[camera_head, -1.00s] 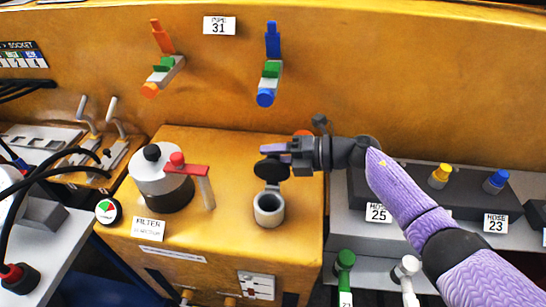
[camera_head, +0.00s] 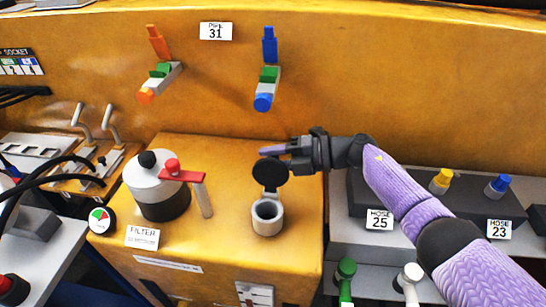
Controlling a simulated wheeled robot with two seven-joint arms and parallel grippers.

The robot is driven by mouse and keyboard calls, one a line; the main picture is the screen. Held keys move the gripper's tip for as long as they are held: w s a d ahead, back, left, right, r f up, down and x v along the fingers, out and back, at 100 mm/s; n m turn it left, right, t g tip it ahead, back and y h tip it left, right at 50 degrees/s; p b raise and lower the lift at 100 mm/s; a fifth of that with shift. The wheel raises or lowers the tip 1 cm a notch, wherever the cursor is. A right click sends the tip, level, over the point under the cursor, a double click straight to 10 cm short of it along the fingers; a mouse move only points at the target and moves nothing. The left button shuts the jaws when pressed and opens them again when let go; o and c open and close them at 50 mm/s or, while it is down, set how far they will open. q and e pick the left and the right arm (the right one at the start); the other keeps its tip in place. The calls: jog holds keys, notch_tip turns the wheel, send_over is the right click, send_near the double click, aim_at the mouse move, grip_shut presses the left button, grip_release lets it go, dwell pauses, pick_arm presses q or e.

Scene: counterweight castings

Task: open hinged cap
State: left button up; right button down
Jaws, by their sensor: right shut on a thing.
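The hinged cap (camera_head: 270,172) is a black disc. It stands up on its hinge behind a short grey filler neck (camera_head: 267,218), with its round face towards me. The neck's mouth is uncovered, and its dark inside shows. My right gripper (camera_head: 282,151) reaches in from the right and is shut on the cap at its upper edge. The exact contact is partly hidden behind the disc. My left gripper is not in view.
On the same yellow housing, a filter canister (camera_head: 160,190) with a red handle (camera_head: 185,174) stands left of the neck. Orange (camera_head: 158,75) and blue (camera_head: 267,75) valves project from the back wall. Hose fittings (camera_head: 440,181) are on the right.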

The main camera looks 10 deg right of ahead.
jog(key=shift+c, duration=1.9)
grip_release()
jog(key=v, duration=1)
